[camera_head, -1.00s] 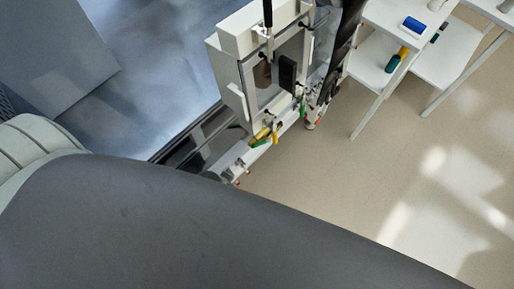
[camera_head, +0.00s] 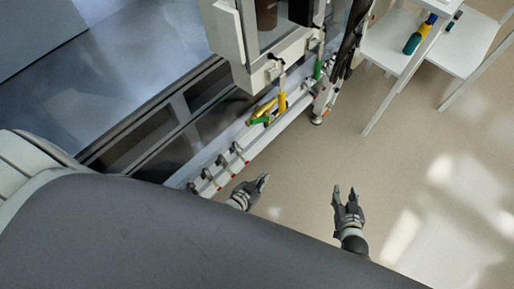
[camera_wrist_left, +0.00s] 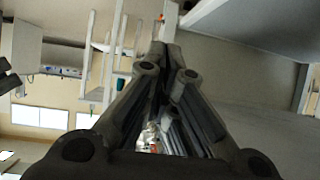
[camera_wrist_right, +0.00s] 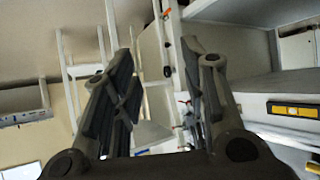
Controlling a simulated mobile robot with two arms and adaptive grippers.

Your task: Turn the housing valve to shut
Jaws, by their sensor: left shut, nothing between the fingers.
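Yellow (camera_head: 282,102) and green (camera_head: 258,121) lever handles sit on the white pipe rail below the glovebox. Another green handle (camera_head: 318,69) is further up the rail. I cannot tell which of them is the housing valve. My left gripper (camera_head: 262,179) is shut and empty, below and right of the rail's near end and apart from the handles. In the left wrist view its fingers (camera_wrist_left: 165,52) meet. My right gripper (camera_head: 345,190) is open and empty over bare floor, further right. Its fingers stand apart in the right wrist view (camera_wrist_right: 158,58).
The white glovebox (camera_head: 228,35) is at the top, with a brown container (camera_head: 266,14) behind its window. Several dark fittings (camera_head: 222,160) line the rail's near end. The floor (camera_head: 420,150) is clear.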

